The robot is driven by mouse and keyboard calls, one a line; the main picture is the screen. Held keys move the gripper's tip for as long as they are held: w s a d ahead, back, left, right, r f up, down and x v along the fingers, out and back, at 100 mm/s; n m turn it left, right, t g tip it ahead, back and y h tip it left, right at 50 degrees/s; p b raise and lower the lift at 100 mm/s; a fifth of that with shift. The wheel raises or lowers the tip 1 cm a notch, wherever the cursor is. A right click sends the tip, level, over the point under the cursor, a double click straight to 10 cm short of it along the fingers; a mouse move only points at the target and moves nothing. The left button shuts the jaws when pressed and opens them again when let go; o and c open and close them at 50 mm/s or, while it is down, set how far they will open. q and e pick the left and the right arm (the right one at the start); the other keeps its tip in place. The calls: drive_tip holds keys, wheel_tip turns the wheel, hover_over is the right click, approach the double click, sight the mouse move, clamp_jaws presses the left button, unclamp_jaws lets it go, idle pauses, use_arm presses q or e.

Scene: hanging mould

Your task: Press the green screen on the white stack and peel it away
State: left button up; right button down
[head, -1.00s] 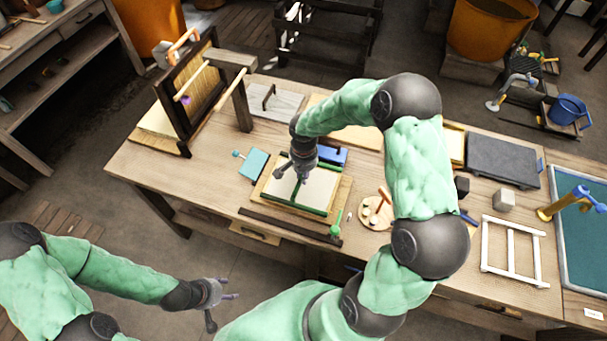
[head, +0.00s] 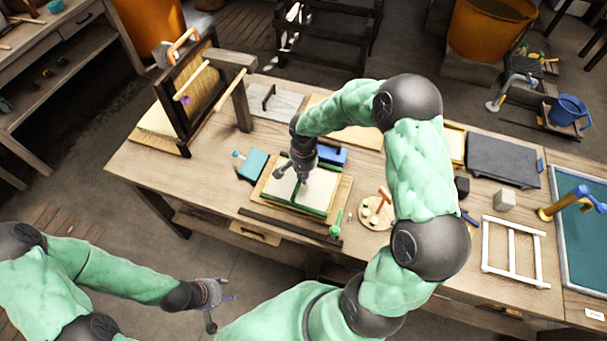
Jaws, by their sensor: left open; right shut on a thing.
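The white stack (head: 312,187) lies on a wooden board (head: 343,195) near the middle of the workbench. The green screen (head: 302,209) shows as thin green edges along the front of the stack, with a green bar over it; much of it is hidden by my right gripper. My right gripper (head: 300,179) points down over the stack's left half and is shut on the green screen. Whether the screen touches the stack all over I cannot tell. My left gripper (head: 222,308) is open and empty, low in front of the bench, well away from the stack.
A teal block (head: 253,164) lies left of the stack and a blue box (head: 333,155) behind it. A round wooden board (head: 377,212) and a white frame (head: 514,252) are to the right. A dark wooden stand (head: 242,108) holds hanging rods at the back left.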

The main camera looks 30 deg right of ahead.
drive_tip(key=shift+r, duration=0.15)
idle(0.4)
drive_tip(key=shift+r+p, duration=0.4)
drive_tip(key=shift+r, duration=0.1)
drive_tip(key=shift+r+p, duration=0.35)
drive_tip(key=shift+r, duration=0.3)
drive_tip(key=shift+r+p, duration=2.05)
drive_tip(key=shift+r, duration=1.4)
drive_tip(key=shift+s+a+f, duration=0.1)
